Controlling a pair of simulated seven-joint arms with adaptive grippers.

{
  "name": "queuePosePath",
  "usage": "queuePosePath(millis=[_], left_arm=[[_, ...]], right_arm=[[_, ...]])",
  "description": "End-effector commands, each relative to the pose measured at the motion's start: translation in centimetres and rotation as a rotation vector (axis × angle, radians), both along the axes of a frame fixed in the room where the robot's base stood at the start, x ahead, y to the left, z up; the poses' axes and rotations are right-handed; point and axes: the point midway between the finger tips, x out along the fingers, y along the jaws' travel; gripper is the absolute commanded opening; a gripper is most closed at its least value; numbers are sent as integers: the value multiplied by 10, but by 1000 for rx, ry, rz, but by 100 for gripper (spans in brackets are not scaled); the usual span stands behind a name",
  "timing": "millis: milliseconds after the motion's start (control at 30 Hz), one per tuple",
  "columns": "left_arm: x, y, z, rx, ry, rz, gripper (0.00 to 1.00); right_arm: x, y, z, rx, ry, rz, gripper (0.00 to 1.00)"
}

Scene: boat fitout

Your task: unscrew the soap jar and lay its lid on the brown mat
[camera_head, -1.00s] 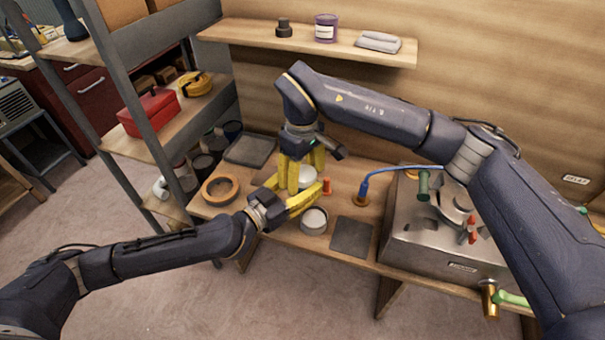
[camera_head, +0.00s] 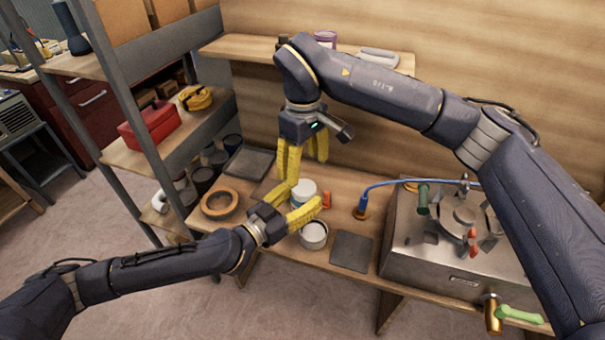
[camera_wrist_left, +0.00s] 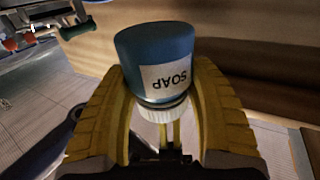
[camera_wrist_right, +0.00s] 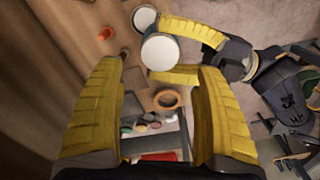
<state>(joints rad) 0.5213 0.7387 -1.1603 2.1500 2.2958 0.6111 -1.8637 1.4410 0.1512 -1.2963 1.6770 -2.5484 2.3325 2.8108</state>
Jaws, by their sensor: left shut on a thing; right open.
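The lid's round top also shows in the right wrist view (camera_wrist_right: 160,52). My left gripper (camera_head: 303,199) is shut around the jar from the side. My right gripper (camera_head: 304,169) is open and empty, above and behind the jar. Two dark flat squares lie on the bench, one at front right (camera_head: 351,250) and one at back left (camera_head: 250,163); neither looks clearly brown.
An open round tin (camera_head: 313,236) stands just in front of the jar, and a small red piece (camera_head: 326,200) is close on its right. A brown ring (camera_head: 220,203) lies left. A blue hose (camera_head: 362,203) and metal unit (camera_head: 440,245) stand right.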

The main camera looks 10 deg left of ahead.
Motion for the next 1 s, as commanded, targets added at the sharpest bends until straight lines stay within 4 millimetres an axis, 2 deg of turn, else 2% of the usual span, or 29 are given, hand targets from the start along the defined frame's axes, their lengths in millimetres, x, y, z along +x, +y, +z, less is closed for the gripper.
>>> queuePosePath(millis=[167,600,800,1000], left_arm=[[0,0,1,0,-1,0,0],[0,0,1,-1,-2,0,0],[0,0,1,-1,-2,0,0],[0,0,1,-1,-2,0,0]], right_arm=[[-1,-1,-14,-1,4,0,71],[0,-1,-65,-1,2,0,71],[0,-1,-76,-1,2,0,71],[0,-1,-78,-1,2,0,71]])
